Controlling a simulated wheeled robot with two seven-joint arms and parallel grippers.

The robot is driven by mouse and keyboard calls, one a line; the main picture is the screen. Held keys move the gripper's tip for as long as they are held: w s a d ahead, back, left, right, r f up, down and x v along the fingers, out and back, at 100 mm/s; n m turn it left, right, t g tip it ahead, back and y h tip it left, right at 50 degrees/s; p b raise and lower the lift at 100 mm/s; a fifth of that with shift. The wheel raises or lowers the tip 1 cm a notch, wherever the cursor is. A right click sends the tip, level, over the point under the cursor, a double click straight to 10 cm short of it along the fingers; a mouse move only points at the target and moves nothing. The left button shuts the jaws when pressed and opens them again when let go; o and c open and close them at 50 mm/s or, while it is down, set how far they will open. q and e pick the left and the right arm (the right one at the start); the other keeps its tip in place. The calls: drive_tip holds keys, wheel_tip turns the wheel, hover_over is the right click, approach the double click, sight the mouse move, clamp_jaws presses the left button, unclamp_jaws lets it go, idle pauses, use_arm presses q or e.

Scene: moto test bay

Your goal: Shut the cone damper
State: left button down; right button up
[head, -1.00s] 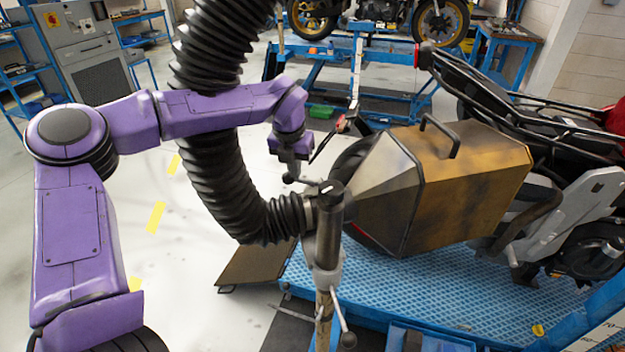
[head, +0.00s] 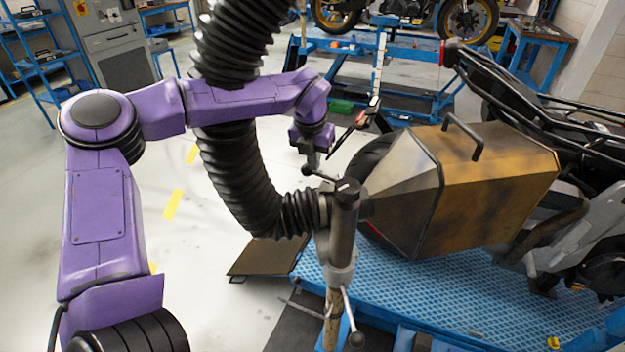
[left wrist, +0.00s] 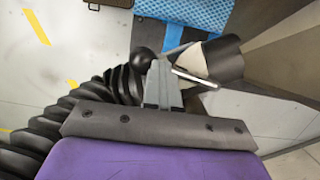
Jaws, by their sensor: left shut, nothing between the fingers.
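The tapered metal cone of a brown box hood (head: 405,170) meets a black ribbed hose (head: 240,180) at a dark pipe joint (head: 345,215). A thin damper lever with a black ball knob (head: 307,170) sticks out left of the joint's top. My left gripper (head: 311,160) is shut and empty, pointing down at the knob end. In the left wrist view, its grey fingers (left wrist: 158,80) lie between the ball knob (left wrist: 143,60) and the bright lever rod (left wrist: 195,77). I cannot tell whether they touch. The damper flap is not visible. My right gripper is out of view.
A stand post (head: 333,310) with clamp handles rises below the joint. A motorcycle (head: 570,120) sits on a blue lift (head: 450,290) to the right. The hose passes close behind my left arm.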

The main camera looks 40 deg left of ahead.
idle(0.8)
use_arm(q)
drive_tip(key=s+r+b, duration=0.1)
drive_tip(key=s+r, duration=0.4)
drive_tip(key=r, duration=0.6)
drive_tip(key=shift+s+d+r, duration=0.25)
drive_tip(key=shift+s, duration=0.15)
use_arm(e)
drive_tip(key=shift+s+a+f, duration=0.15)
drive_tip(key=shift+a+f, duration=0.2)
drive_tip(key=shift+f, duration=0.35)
use_arm(q)
drive_tip(key=shift+w, duration=0.1)
